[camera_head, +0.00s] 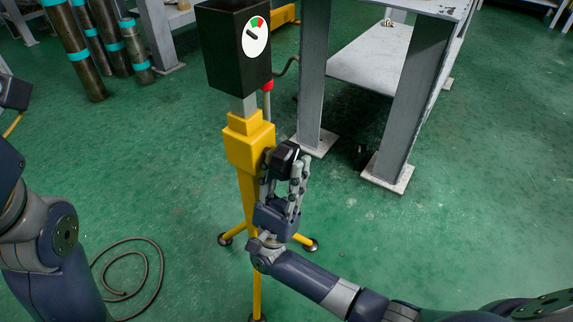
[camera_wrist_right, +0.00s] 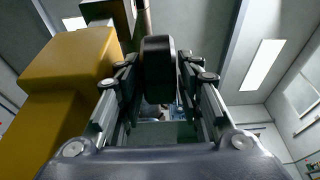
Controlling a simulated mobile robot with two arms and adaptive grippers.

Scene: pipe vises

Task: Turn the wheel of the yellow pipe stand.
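The yellow pipe stand (camera_head: 247,150) stands upright on splayed yellow feet in the middle of the head view. A black box with a round dial (camera_head: 256,37) tops it. Its black wheel (camera_head: 284,157) is on the right side of the yellow block. My right gripper (camera_head: 283,170) reaches up to the wheel from below, one finger on each side. In the right wrist view the wheel (camera_wrist_right: 158,70) fills the space between the fingertips, which appear to touch its two faces. My left arm shows at the left edge; its gripper is out of view.
A grey metal table (camera_head: 370,65) with thick legs stands close behind the stand to the right. Several dark pipes with teal bands (camera_head: 75,45) stand at the back left. A cable (camera_head: 128,275) lies coiled on the green floor. The right foreground floor is mostly clear.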

